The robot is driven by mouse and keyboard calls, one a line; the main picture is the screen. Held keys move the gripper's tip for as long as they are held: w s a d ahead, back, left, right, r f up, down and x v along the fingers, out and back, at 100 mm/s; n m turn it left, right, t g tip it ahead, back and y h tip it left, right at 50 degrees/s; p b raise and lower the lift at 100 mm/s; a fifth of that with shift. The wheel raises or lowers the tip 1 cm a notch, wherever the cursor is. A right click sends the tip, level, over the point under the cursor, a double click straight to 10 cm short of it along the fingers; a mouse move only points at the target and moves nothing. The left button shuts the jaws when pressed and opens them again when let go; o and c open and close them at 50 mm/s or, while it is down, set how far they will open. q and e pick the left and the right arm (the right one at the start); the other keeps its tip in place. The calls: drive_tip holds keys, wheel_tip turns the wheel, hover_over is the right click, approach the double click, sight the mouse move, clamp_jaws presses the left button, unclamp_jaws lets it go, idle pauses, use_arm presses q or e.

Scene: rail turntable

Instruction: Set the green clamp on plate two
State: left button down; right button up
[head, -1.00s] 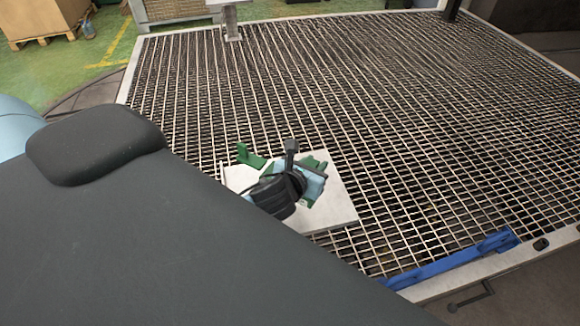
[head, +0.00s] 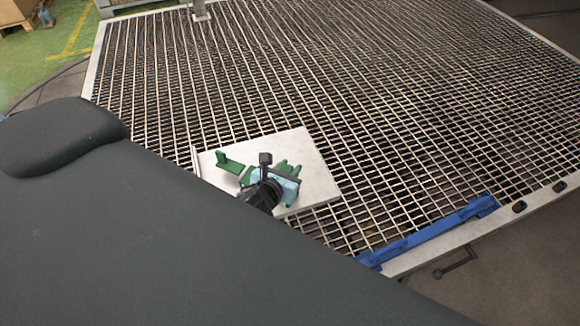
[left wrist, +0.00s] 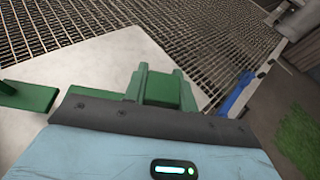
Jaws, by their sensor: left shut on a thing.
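My left gripper (head: 268,190) is shut on the green clamp (head: 286,169). It holds the clamp over a pale flat plate (head: 317,180) on the grating. A green bar with an upright tab (head: 230,163) sticks out to the left of the gripper; where it joins the rest is hidden. In the left wrist view, the green clamp (left wrist: 160,88) shows past the dark edge of the gripper, with the pale plate (left wrist: 85,65) beneath. I cannot tell whether the clamp touches the plate. No number on the plate is legible. My right gripper is out of view.
A metal grating (head: 400,110) surrounds the plate and is mostly clear. A blue bar (head: 430,235) lies along its near right edge. A post (head: 200,10) stands at its far left edge. My own dark arm or body covers the lower left.

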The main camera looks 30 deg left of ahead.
use_arm(q)
drive_tip(key=shift+w, duration=0.1)
drive_tip(key=c, duration=1.1)
unclamp_jaws()
drive_tip(key=shift+s+r, duration=0.15)
drive_tip(key=shift+s, duration=0.1)
drive_tip(key=v, duration=1.1)
drive_tip(key=shift+s, duration=0.3)
